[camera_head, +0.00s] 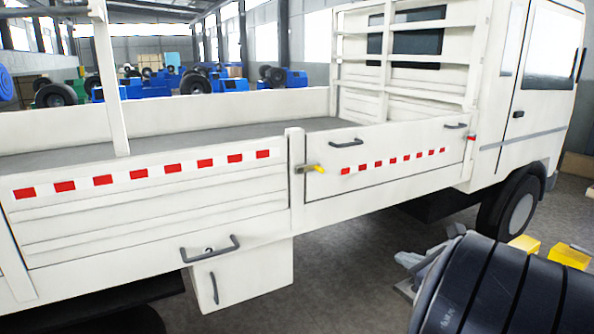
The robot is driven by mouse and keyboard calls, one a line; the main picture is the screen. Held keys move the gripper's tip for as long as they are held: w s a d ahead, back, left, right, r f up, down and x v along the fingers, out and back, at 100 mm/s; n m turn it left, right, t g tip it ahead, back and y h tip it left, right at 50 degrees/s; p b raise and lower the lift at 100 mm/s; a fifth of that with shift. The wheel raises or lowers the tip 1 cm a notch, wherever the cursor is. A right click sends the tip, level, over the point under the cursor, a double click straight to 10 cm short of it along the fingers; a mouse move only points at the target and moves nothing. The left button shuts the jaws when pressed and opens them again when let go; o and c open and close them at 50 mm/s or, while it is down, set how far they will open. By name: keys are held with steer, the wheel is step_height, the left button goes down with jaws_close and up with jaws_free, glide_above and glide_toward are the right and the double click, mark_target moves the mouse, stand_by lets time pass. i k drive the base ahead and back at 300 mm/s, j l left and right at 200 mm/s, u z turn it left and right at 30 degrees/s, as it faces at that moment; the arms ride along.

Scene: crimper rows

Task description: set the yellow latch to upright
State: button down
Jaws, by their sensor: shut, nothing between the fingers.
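The yellow latch (318,169) is small and sits on the white post between two side panels of a flatbed truck. Its grey part (304,169) lies against the post at the left, and the yellow end points right, roughly level. It lies sideways, not upright. Nothing touches it or hides it. My gripper cannot be made out in this view.
The white truck (150,215) fills most of the view, with a grey handle (210,249) low on its side. A large black banded cylinder (510,290) blocks the lower right, with yellow blocks (570,256) behind it. Grey floor (345,270) shows clear before the truck.

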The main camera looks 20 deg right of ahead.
mark_target(316, 166)
steer(key=i+l, duration=0.15)
steer(key=i, duration=0.5)
steer(key=i+l, duration=0.15)
steer(key=i, duration=0.45)
